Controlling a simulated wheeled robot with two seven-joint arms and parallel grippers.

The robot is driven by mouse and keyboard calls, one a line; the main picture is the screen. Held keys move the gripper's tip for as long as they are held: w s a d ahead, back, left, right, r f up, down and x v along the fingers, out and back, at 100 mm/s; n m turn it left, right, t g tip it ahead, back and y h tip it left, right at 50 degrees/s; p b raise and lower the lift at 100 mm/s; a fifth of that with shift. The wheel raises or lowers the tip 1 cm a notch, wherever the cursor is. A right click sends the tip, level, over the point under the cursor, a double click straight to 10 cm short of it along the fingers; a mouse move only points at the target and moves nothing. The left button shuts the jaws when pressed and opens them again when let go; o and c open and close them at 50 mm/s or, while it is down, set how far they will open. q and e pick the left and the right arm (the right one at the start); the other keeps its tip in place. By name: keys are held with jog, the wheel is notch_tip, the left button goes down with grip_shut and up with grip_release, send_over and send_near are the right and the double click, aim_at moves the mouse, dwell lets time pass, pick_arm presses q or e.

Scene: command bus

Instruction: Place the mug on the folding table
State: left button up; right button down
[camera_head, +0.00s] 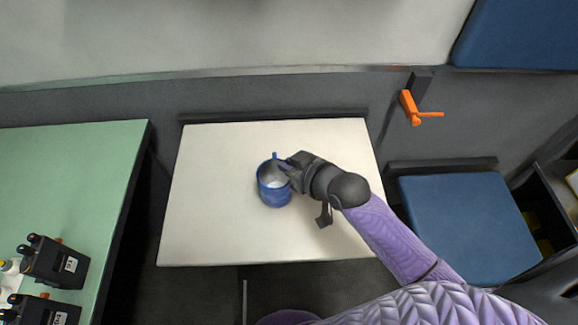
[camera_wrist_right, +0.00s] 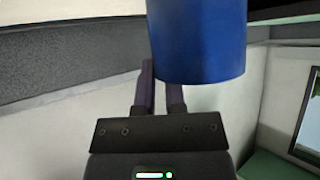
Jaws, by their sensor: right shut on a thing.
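The blue mug (camera_head: 272,190) is upright over the middle of the white folding table (camera_head: 205,220) in the head view. I cannot tell whether its base touches the table top. My right gripper (camera_head: 288,167) is at the mug's right rear side, shut on it. In the right wrist view the mug (camera_wrist_right: 198,40) fills the top middle, just beyond the fingers of my right gripper (camera_wrist_right: 161,88). The exact contact between fingers and mug is hidden behind the mug. My left gripper is not in view.
A green table (camera_head: 75,180) with black radios (camera_head: 55,262) stands at the left. A blue seat (camera_head: 465,225) is at the right. An orange handle (camera_head: 411,108) sticks out from the wall. The folding table top around the mug is clear.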

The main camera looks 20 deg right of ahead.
jog(key=c, duration=0.7)
grip_release()
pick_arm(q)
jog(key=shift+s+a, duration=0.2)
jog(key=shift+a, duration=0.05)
pick_arm(e)
jog(key=shift+r, duration=0.1)
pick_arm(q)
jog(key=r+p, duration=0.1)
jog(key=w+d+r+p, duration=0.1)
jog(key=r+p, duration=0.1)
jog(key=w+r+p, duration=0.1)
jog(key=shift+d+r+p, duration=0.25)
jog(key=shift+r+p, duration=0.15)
pick_arm(e)
jog(key=v, duration=1.2)
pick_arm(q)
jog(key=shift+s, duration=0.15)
